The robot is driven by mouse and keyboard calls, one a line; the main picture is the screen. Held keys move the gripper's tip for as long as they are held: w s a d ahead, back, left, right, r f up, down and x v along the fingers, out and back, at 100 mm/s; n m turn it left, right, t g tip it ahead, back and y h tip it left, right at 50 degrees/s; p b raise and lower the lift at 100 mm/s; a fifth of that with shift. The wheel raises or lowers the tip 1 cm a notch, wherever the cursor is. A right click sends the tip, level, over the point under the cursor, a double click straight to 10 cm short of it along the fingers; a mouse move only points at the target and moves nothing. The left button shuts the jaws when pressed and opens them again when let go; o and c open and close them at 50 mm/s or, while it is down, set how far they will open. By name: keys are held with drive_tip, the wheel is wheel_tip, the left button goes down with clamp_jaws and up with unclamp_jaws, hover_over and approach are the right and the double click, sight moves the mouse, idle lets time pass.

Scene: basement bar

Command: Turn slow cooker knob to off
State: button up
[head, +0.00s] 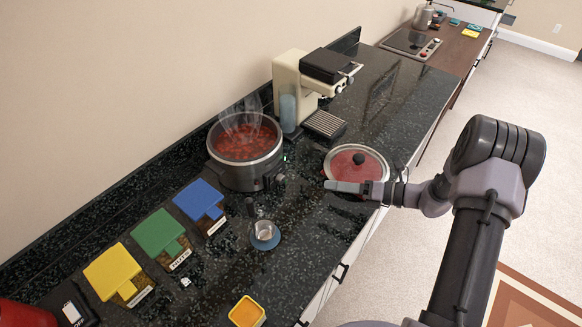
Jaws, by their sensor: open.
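The slow cooker (218,168) stands open on the dark counter against the wall, full of steaming red food. A small dark control part shows low on its front right side, with a tiny green light close by. The knob's setting is too small to read. My gripper (332,186) is open and empty over the counter, right of the cooker and apart from it. It is seen side-on, in front of a round red lid (345,160) with a dark knob, and hides part of the lid's near edge.
A cream coffee machine (288,75) stands behind the cooker. Blue (198,199), green (158,232) and yellow (111,270) lidded boxes line the left. Bare counter lies between cup and lid.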

sight(284, 180)
drive_tip(key=b+x, duration=0.2)
drive_tip(key=x, duration=1.1)
drive_tip(key=shift+a+f, duration=0.2)
drive_tip(key=shift+a, duration=0.2)
drive_tip(key=shift+w+a, duration=0.25)
drive_tip(key=shift+a, duration=0.4)
clamp_jaws()
